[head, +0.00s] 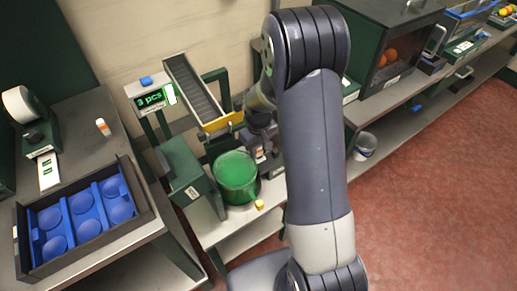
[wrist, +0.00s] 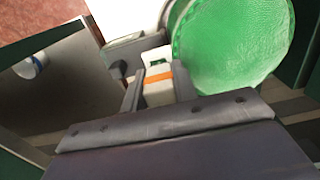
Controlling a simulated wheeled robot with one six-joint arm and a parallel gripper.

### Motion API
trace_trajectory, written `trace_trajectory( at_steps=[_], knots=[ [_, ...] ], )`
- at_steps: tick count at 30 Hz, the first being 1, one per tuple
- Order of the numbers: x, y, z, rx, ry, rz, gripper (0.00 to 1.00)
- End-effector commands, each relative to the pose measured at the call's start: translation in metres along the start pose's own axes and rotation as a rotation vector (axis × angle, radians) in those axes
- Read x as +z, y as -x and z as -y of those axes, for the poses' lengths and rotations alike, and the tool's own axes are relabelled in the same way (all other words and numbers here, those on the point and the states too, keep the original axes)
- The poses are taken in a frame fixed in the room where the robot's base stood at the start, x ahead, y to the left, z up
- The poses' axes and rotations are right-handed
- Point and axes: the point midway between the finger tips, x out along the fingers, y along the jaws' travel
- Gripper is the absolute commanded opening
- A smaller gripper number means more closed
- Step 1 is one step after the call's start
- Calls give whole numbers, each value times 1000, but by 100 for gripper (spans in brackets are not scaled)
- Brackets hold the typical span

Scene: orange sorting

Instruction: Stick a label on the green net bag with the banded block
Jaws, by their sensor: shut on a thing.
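The green net bag (head: 236,170) hangs open and round below the chute in the head view. It fills the upper right of the wrist view (wrist: 235,45). My gripper (head: 261,151) is just right of the bag's rim. In the wrist view my gripper (wrist: 158,88) is shut on the banded block (wrist: 159,93), a pale block with an orange band. The block is close beside the bag; whether they touch I cannot tell. My arm and fingers hide part of the block. No label shows on the visible part of the bag.
A ridged chute (head: 196,90) and a "3 pcs" display (head: 151,98) stand behind the bag. Open red floor lies right.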

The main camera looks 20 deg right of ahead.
Motion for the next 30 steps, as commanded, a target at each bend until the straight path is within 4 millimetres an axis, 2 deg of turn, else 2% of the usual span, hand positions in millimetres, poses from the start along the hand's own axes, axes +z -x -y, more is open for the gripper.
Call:
trace_trajectory(
  at_steps=[5, 30],
  knots=[
    [1, 3, 0, -1, 0, 4, 4],
    [0, 70, 0, 0, 0, 0, 4]
  ],
)
